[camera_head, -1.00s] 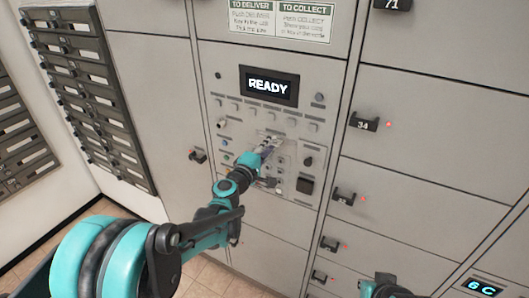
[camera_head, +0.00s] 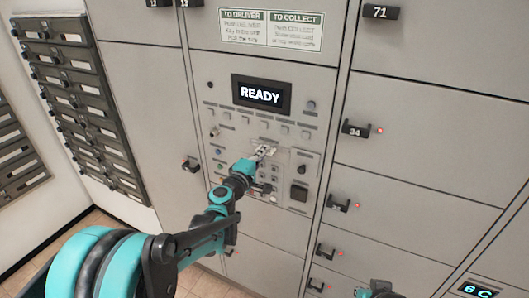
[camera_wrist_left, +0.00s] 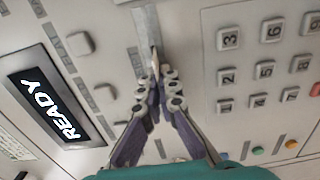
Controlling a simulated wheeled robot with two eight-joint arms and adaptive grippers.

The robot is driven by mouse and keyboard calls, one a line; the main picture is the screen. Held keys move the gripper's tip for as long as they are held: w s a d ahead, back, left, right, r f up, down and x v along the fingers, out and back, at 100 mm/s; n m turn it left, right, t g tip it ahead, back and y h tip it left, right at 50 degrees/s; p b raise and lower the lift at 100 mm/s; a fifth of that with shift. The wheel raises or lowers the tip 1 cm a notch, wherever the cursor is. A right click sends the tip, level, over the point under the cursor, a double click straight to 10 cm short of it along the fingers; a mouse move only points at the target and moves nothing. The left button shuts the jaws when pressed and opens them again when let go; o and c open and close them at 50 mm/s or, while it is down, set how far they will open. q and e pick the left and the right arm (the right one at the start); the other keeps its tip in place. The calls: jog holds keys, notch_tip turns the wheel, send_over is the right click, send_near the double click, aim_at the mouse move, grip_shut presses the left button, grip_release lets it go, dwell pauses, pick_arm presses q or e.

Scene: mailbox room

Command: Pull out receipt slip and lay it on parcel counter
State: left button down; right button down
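A small pale sliver (camera_wrist_left: 155,58), which looks like the receipt slip, shows at the tips of my left gripper (camera_wrist_left: 155,78) in the left wrist view. It is beside a metallic slot plate (camera_wrist_left: 146,22) on the grey control panel. The two fingers converge and look closed on the sliver; most of it is hidden. In the head view my left gripper (camera_head: 264,151) is at the panel, below the READY screen (camera_head: 261,94), and the slip is too small to make out. My right gripper (camera_head: 376,290) shows only partly at the bottom edge. The parcel counter is not identifiable.
A number keypad (camera_wrist_left: 265,62) and coloured buttons (camera_wrist_left: 258,150) sit close to the left fingers. Locker doors with protruding black handles, such as number 34 (camera_head: 355,130), flank the panel. Black mail slots (camera_head: 70,90) line the left wall.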

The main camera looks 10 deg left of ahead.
pick_arm(q)
jog(key=v, duration=0.9)
dwell(0.6)
jog(key=shift+w, duration=0.15)
